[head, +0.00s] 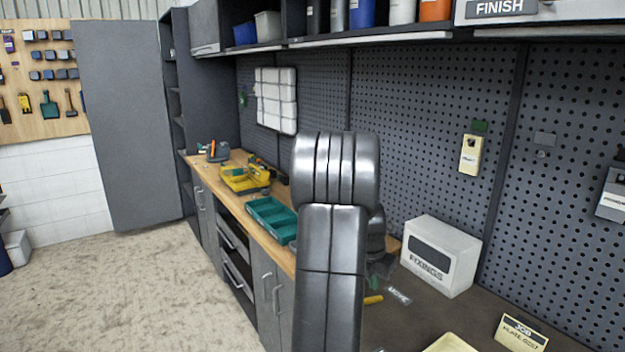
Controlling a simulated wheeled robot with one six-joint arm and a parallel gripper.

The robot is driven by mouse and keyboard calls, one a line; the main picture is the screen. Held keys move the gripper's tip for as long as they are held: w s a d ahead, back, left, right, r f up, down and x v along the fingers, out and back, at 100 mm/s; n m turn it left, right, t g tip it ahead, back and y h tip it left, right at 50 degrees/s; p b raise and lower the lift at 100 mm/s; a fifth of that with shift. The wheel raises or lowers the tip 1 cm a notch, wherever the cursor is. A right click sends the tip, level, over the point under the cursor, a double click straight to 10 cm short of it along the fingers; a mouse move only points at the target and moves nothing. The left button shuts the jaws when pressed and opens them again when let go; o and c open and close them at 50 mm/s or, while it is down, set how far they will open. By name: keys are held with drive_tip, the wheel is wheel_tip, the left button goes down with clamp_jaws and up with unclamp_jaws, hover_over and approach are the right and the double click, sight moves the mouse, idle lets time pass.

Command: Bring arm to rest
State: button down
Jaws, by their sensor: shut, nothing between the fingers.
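My arm stands in the middle of the head view, bent at a rounded dark grey joint, with its long link in front. Behind its right edge, darker parts of my wrist and gripper (381,265) show low over the bench. Most of the gripper is hidden by my arm; it is shut and nothing shows held in it.
A white FIXINGS box (440,257) stands on the right. A shelf (370,38) overhangs the pegboard (420,130). The floor (130,290) is clear at left.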

drive_tip(key=x, duration=0.5)
drive_tip(key=s+x, duration=0.1)
drive_tip(key=x, duration=0.2)
drive_tip(key=shift+w+f, duration=0.1)
drive_tip(key=shift+f, duration=0.15)
drive_tip(key=s+a+b, duration=0.1)
drive_tip(key=s, duration=0.1)
drive_tip(key=s+a+b, duration=0.1)
drive_tip(key=s, duration=0.1)
drive_tip(key=s+a+b, duration=0.2)
drive_tip(key=shift+f, duration=0.1)
drive_tip(key=shift+s+a, duration=0.15)
drive_tip(key=shift+a, duration=0.15)
drive_tip(key=shift+s+a+m+g+h+b, duration=0.15)
drive_tip(key=shift+a+m+b, duration=0.3)
drive_tip(key=shift+m+b, duration=0.25)
drive_tip(key=shift+s+a+m+g+h+b, duration=0.15)
drive_tip(key=shift+a+m+b, duration=0.35)
drive_tip(key=shift+m, duration=0.3)
